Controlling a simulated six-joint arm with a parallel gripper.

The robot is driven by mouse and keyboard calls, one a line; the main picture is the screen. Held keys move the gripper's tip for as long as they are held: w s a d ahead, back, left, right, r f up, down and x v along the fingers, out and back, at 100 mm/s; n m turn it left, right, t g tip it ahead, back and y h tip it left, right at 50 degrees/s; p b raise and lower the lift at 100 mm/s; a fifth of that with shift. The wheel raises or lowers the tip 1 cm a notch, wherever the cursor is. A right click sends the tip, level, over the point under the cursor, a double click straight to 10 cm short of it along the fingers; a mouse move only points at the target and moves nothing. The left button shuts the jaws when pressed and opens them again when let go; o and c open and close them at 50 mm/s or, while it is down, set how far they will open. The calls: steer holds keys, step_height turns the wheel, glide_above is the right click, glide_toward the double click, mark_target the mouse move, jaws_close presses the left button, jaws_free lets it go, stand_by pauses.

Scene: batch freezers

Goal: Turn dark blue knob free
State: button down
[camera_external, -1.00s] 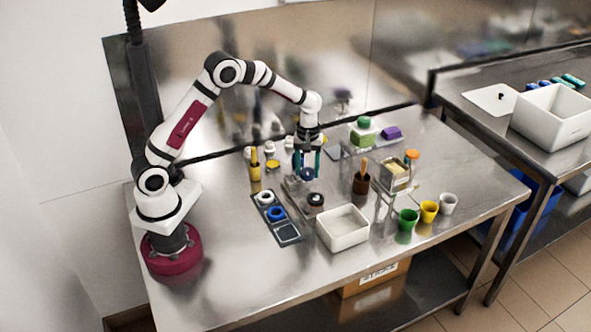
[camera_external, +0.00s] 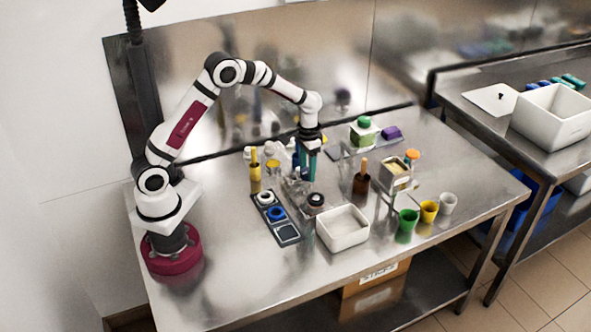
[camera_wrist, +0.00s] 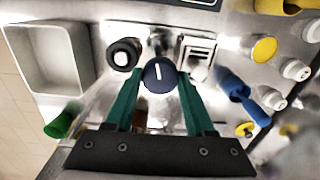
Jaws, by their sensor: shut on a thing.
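The dark blue round knob (camera_wrist: 160,74) with a white pointer line shows in the wrist view. It sits between the green fingertips of my gripper (camera_wrist: 158,82), one on each side. The white line stands about upright in that picture. My gripper is shut on the knob. In the external view my gripper (camera_external: 308,178) points down at the middle of the table, and its fingers hide the knob there.
A black round knob (camera_wrist: 123,54) and a white square switch (camera_wrist: 196,56) flank the dark blue knob. A blue lever-like part (camera_wrist: 240,96) lies to the right. A white bin (camera_external: 343,228) stands in front, and coloured cups (camera_external: 408,218) stand to its right.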

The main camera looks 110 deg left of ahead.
steer(key=shift+m, duration=1.5)
steer(key=shift+c, duration=1.3)
jaws_free()
step_height(320, 180, up, 16)
steer(key=shift+f, duration=0.1)
